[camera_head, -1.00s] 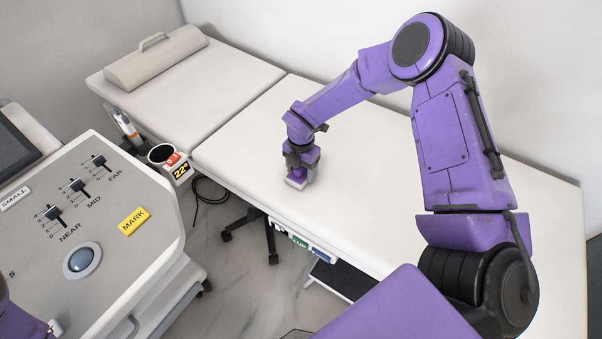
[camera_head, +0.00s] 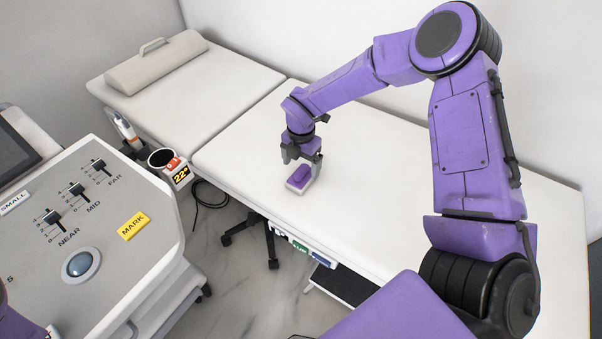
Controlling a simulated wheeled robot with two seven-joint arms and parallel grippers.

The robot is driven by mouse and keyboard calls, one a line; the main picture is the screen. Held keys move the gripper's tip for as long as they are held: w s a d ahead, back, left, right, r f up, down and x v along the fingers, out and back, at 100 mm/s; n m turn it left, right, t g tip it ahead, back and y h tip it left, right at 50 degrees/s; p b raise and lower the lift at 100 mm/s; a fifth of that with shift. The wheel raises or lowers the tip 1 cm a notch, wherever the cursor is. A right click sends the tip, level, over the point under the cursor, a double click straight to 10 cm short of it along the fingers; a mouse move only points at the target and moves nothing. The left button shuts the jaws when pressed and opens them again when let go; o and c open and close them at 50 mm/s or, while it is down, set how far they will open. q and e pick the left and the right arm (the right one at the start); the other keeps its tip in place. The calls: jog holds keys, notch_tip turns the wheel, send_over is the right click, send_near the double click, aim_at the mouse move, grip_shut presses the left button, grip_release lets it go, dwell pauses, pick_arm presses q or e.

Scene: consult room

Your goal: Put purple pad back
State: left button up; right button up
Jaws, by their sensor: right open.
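The purple pad (camera_head: 299,174) lies in a small white tray (camera_head: 297,190) on the white couch top, near its front edge. My right gripper (camera_head: 301,161) points down just above the pad. Its jaws are open, with one finger on each side over the pad, and the pad's top shows between and below them. I cannot tell whether the fingers touch the pad. Only a purple piece of my left arm shows at the lower left edge; its gripper is out of view.
The couch (camera_head: 400,190) is otherwise clear, with a beige bolster (camera_head: 156,62) at its far left end. A grey console (camera_head: 110,240) with sliders stands at the left. A wall runs behind the couch.

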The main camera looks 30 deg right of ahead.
aim_at(301, 170)
notch_tip(301, 170, up, 7)
jog(key=shift+r, duration=0.1)
dwell(1.4)
